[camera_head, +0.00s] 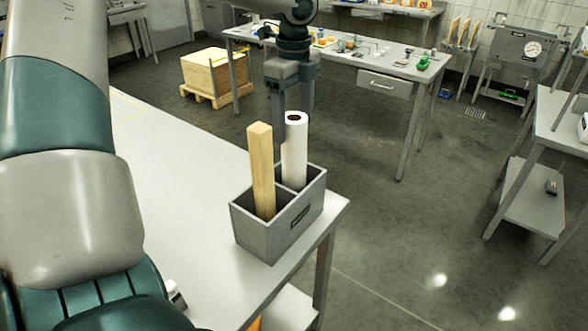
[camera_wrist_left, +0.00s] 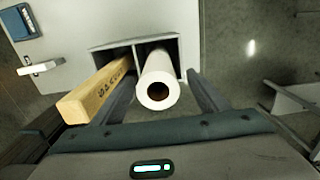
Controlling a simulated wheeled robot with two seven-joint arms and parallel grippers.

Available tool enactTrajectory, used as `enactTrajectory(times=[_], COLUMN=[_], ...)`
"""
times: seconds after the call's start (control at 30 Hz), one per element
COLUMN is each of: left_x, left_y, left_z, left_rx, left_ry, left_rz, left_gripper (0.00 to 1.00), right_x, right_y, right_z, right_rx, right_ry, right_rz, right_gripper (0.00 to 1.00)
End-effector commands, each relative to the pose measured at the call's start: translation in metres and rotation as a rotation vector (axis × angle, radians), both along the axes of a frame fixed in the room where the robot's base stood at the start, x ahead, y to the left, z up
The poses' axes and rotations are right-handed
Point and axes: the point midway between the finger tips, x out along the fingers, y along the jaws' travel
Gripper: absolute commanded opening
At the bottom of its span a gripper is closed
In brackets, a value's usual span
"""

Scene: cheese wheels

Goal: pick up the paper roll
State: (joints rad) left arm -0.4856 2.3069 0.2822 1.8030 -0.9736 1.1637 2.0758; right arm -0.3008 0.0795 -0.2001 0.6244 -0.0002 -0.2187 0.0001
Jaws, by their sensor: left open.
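The white paper roll (camera_head: 294,155) stands upright in the right compartment of a grey two-part box (camera_head: 268,240) at the table's corner. In the left wrist view the paper roll (camera_wrist_left: 159,82) points its open end at the camera. My left gripper (camera_head: 293,112) points down over it, open. In the left wrist view the left gripper (camera_wrist_left: 162,82) has one finger on each side of the roll, with visible space on the right side. The left finger lies between the roll and a wooden bar (camera_head: 262,172). My right gripper is out of view.
The wooden bar (camera_wrist_left: 98,92) stands in the box's other compartment, close to the left finger. The white table (camera_head: 190,150) is clear behind the box. A blue object (camera_wrist_left: 20,22) lies on the table. A wooden crate (camera_head: 213,76) and a cluttered workbench (camera_head: 385,62) stand farther back.

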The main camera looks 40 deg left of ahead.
Motion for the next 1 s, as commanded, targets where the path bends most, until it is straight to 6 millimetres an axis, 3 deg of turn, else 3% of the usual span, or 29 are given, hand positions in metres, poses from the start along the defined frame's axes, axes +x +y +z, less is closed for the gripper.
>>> enactTrajectory(times=[0.37, 0.67, 1.0], left_x=[-0.001, -0.004, -0.003], left_y=[-0.001, -0.004, -0.004], left_z=[-0.003, -0.030, -0.052], left_rx=[0.000, -0.002, 0.000], left_ry=[0.002, 0.006, 0.000], left_rz=[0.000, -0.001, 0.000], left_gripper=[0.68, 0.68, 0.68], right_x=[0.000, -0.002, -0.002], right_y=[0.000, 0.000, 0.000], right_z=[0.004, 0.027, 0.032], right_rx=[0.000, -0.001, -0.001], right_ry=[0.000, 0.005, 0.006], right_rz=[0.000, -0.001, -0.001], right_gripper=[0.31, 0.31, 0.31])
